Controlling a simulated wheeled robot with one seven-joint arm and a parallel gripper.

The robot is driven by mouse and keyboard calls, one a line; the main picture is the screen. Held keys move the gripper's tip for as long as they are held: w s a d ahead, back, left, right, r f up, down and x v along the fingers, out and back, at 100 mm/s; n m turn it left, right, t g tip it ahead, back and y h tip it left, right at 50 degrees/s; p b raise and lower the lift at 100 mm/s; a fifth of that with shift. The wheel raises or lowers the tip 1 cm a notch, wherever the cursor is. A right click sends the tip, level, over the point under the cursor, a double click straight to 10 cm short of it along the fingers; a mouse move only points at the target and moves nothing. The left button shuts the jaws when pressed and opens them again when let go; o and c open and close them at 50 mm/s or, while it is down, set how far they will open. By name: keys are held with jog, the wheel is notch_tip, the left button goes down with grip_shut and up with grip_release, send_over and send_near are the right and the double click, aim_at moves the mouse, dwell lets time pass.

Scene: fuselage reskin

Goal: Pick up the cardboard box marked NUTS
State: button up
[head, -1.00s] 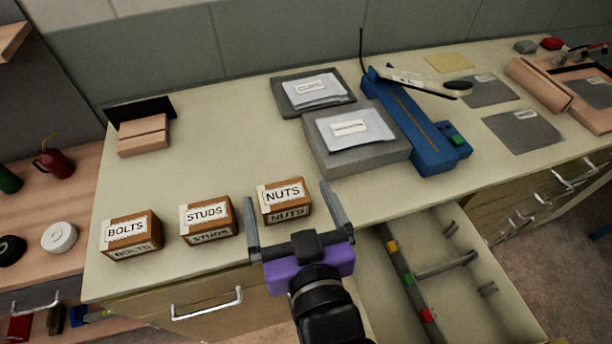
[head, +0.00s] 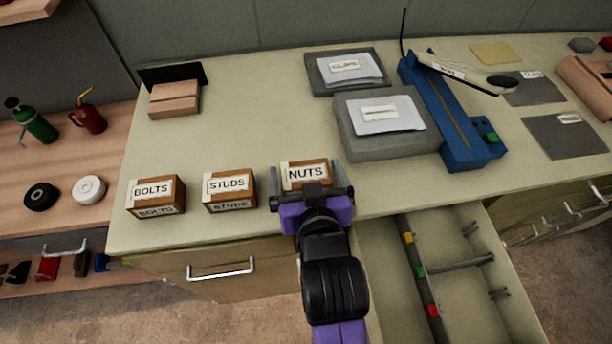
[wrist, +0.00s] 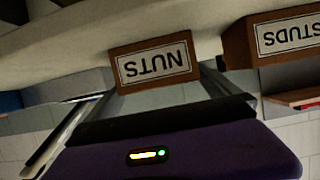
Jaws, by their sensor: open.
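The cardboard box marked NUTS (head: 306,172) stands upright on the bench top near its front edge, brown with a white label. It also shows upside down in the wrist view (wrist: 155,63). My gripper (head: 307,178) is open, with one finger on each side of the NUTS box. In the head view the gripper body hides the lower front of the box. I cannot tell whether the fingers touch it. The box marked STUDS (head: 229,190) stands to the left, and the box marked BOLTS (head: 156,195) is further left.
An open drawer (head: 455,265) with dividers juts out at the right, below the bench top. Grey trays (head: 385,148) with bagged parts and a blue tool (head: 440,115) lie behind. The bench top (head: 245,115) behind the boxes is clear.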

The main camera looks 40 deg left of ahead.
jog(key=shift+w+a+f, duration=0.1)
jog(key=c, duration=1.7)
jog(key=shift+c, duration=0.3)
